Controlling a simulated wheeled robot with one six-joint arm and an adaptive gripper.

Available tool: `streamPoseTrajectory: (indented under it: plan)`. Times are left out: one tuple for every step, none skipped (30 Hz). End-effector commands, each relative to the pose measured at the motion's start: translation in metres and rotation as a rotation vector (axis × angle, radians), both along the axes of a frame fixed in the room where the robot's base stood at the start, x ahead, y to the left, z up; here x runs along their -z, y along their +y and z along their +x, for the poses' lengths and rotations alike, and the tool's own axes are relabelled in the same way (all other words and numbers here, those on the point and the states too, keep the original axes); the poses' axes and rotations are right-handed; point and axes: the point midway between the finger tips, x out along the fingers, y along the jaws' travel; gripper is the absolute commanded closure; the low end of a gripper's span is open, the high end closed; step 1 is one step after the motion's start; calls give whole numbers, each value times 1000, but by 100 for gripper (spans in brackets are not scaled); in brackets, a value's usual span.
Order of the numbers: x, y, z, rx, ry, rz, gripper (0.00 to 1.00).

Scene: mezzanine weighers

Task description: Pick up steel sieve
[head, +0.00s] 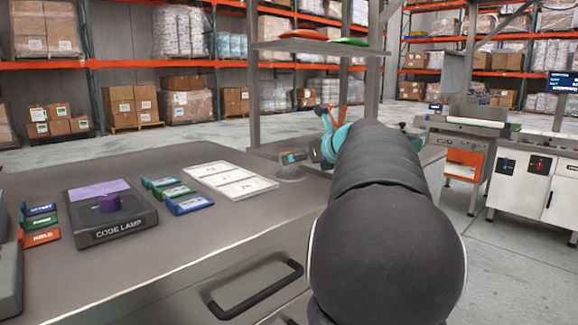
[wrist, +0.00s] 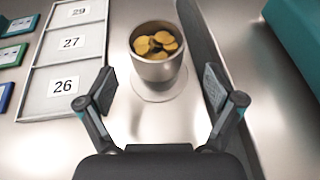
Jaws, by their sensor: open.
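A round steel vessel (wrist: 158,70), the only thing in sight that may be the steel sieve, stands upright on a pale round disc (wrist: 160,92) in the wrist view. It holds several yellow-brown round pieces (wrist: 155,44). I cannot see any mesh or holes in its wall. My gripper (wrist: 160,88) is open and empty. Its two fingertips are spread to the left and right of the vessel's near side, with gaps on both sides.
A white numbered tray (head: 232,181) lies left of the vessel. Green and blue labelled blocks (head: 190,204) and a code lamp box (head: 110,212) stand farther left on the bench (head: 190,250). A dark raised strip (wrist: 208,45) runs close on the vessel's right. A shelf (head: 315,46) stands above the bench.

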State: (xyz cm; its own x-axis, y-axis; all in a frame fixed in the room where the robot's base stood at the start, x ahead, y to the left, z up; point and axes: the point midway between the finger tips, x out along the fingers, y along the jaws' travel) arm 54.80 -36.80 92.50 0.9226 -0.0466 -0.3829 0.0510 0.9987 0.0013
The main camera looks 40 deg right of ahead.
Motion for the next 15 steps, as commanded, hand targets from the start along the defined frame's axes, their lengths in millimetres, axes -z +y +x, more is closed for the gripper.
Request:
streamPoseTrajectory:
  plan:
    - [0, 0, 2, 0, 0, -1, 8]
    - [1, 0, 3, 0, 0, -1, 8]
    - [2, 0, 4, 0, 0, -1, 8]
    - [3, 0, 5, 0, 0, -1, 8]
    - [4, 1, 7, -1, 0, -1, 8]
    - [7, 1, 10, -2, 1, 1, 8]
    - [9, 1, 13, -2, 1, 1, 8]
    - [11, 1, 16, -2, 1, 1, 8]
    - [15, 2, 21, -3, 1, 1, 8]
    - [17, 2, 24, -3, 1, 1, 8]
    - [20, 3, 28, -3, 1, 0, 8]
    - [21, 2, 33, -2, 0, 0, 8]
    - [23, 2, 38, -2, 1, 0, 8]
    - [24, 2, 41, -3, 1, 0, 8]
    - [25, 2, 44, -2, 1, 0, 8]
